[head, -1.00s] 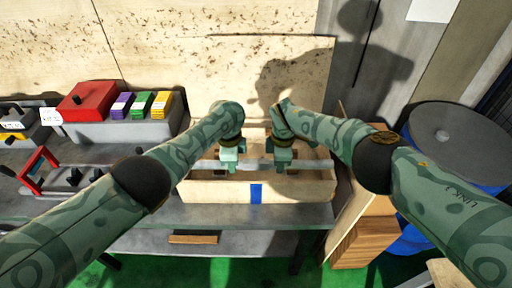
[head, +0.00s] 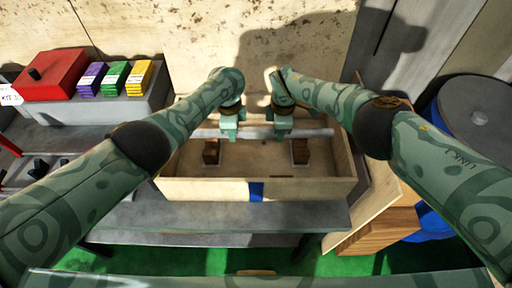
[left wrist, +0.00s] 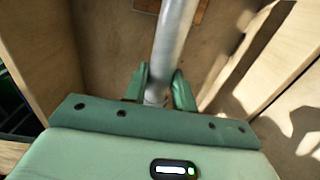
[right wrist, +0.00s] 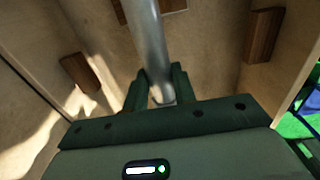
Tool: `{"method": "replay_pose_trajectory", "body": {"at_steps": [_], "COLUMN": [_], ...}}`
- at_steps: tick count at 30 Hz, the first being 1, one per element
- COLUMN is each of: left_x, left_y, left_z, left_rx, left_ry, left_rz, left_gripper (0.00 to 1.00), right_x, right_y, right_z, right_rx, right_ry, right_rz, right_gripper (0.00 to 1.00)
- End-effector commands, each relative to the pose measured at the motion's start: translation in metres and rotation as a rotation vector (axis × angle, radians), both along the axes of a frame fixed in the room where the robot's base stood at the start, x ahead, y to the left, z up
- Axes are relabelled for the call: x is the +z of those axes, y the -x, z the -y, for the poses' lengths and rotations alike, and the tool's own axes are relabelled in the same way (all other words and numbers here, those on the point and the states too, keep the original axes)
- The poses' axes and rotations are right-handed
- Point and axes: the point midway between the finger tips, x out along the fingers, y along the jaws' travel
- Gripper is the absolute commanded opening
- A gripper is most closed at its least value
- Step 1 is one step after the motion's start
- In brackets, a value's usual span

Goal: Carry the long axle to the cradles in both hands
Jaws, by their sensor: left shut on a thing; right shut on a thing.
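The long axle (head: 256,133) is a plain grey metal bar, roughly level, running left to right over an open wooden box (head: 205,188). My left gripper (head: 229,134) is shut around it left of its middle. My right gripper (head: 282,133) is shut around it right of its middle, a short gap away. The bar also shows between the jaws in the left wrist view (left wrist: 172,45) and the right wrist view (right wrist: 148,45). Brown wooden blocks (head: 211,151) (head: 299,151) stand in the box below the bar. I cannot identify the cradles for certain.
The box has a blue mark (head: 256,191) on its front wall and sits on a grey bench (head: 300,218). A red box (head: 45,75) and purple, green and yellow packs (head: 115,78) are on the left. A blue drum (head: 478,115) stands at the right.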

Motion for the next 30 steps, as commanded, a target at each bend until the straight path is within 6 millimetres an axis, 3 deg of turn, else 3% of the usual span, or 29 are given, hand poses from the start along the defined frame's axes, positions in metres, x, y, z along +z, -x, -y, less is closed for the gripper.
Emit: {"method": "replay_pose_trajectory", "body": {"at_steps": [17, 30], "left_x": [-0.004, -0.027], "left_y": [-0.002, -0.001], "left_z": [0.001, 0.001], "left_rx": [0.000, 0.000], "left_ry": [0.002, 0.002], "left_rz": [0.003, -0.004], "left_gripper": [0.00, 0.00], "right_x": [-0.003, -0.026], "right_y": [-0.002, -0.001], "right_z": [0.000, 0.000], "right_rx": [-0.003, -0.003], "right_ry": [-0.001, -0.001], "right_rz": [0.004, -0.003], "right_gripper": [0.00, 0.00]}}
